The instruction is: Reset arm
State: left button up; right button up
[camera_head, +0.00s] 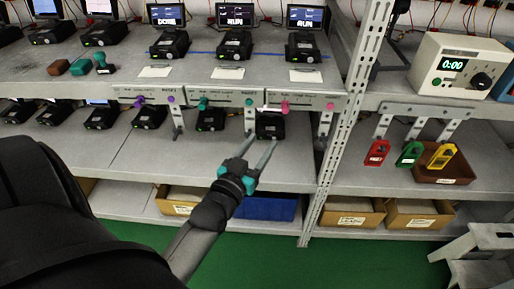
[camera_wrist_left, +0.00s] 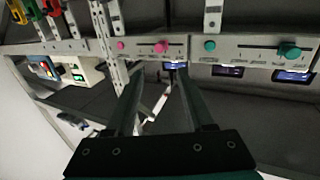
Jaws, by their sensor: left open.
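My left gripper (camera_head: 255,148) is open in front of the rack, its two fingers pointing up at the shelf below the control panels. Nothing shows between the fingers in the head view. In the left wrist view the open fingers (camera_wrist_left: 160,85) point toward a panel with pink knobs (camera_wrist_left: 161,47) and a panel with a teal knob (camera_wrist_left: 210,45). The right panel's pink knob (camera_head: 285,107) is just above and right of the fingertips, apart from them. The middle panel has teal knobs (camera_head: 248,102); the left one has a purple knob (camera_head: 171,99). My right gripper is not in view.
Black devices with screens (camera_head: 234,43) stand on the upper shelf. Another device (camera_head: 270,125) sits beyond the fingertips. A rack post (camera_head: 340,120) rises to the right, with red, green and yellow clips (camera_head: 410,153) beyond it. Cardboard bins (camera_head: 352,212) and a blue bin (camera_head: 268,207) sit below.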

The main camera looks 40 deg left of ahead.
pick_arm(q)
jog(key=shift+s+d, duration=0.1)
jog(key=shift+s, duration=0.55)
jog(key=s+d+f+m+g+h+b, duration=0.1)
jog(key=s+d+f+g, duration=0.15)
jog(key=f, duration=0.95)
jog(key=s+d+f+g+h+b, duration=0.1)
jog(key=s+d+f+g+b, duration=0.2)
jog(key=f, duration=0.9)
jog(key=s+d+f+m+g+h, duration=0.1)
jog(key=s+d+f+g, duration=0.3)
jog(key=f, duration=0.7)
jog(key=s+f+m+g+b, duration=0.1)
jog(key=s+f+g, duration=0.2)
jog(key=s+f, duration=0.6)
jog(key=s+a+f+m+g+b, duration=0.1)
jog(key=s+f+g, duration=0.3)
jog(key=s+f, duration=0.5)
jog(key=s+b, duration=0.1)
jog(key=s, duration=0.6)
jog(key=shift+s+b, duration=0.3)
jog(key=shift+s, duration=0.05)
jog(key=shift+s+a, duration=0.1)
